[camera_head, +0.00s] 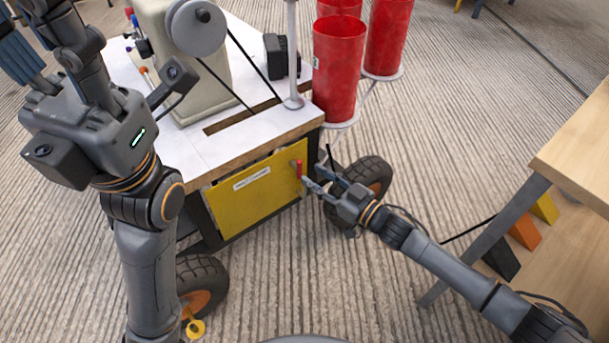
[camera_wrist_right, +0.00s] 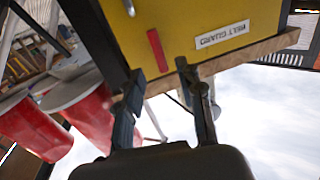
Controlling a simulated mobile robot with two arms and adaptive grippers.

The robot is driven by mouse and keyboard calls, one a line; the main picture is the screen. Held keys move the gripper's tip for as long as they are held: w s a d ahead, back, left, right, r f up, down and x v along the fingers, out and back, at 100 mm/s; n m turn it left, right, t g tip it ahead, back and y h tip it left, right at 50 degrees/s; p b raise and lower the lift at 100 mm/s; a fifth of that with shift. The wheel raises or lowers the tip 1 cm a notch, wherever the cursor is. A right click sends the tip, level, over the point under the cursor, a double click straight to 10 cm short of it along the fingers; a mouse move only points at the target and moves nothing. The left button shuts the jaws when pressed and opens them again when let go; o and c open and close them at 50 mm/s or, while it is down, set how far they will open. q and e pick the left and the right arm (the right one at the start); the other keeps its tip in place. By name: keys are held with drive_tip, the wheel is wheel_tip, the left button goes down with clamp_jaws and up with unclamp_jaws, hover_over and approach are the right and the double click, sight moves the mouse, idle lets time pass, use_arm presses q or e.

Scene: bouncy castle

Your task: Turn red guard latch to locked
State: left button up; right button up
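The red guard latch (camera_head: 299,169) is a short bar near the right edge of the yellow guard panel (camera_head: 255,193) on the cart's side. It stands roughly upright in the head view. In the wrist view the latch (camera_wrist_right: 157,50) lies beyond the fingertips, with clear panel around it. My right gripper (camera_head: 317,168) is open and empty, just to the right of the latch, its fingers pointing toward it. Its two fingers (camera_wrist_right: 163,85) are spread apart in the wrist view, and neither visibly touches the latch. My left gripper (camera_head: 45,60) is raised at upper left, partly cut off; its opening is unclear.
The cart's white top (camera_head: 225,145) carries a beige machine (camera_head: 190,50) and a pole (camera_head: 292,60). Red cups (camera_head: 338,70) stand beside it above a black wheel (camera_head: 365,180). A wooden table (camera_head: 580,150) is at right. Carpet between is mostly free.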

sight(296, 166)
drive_tip(key=shift+b+x, duration=0.75)
drive_tip(key=shift+x, duration=1.5)
clamp_jaws()
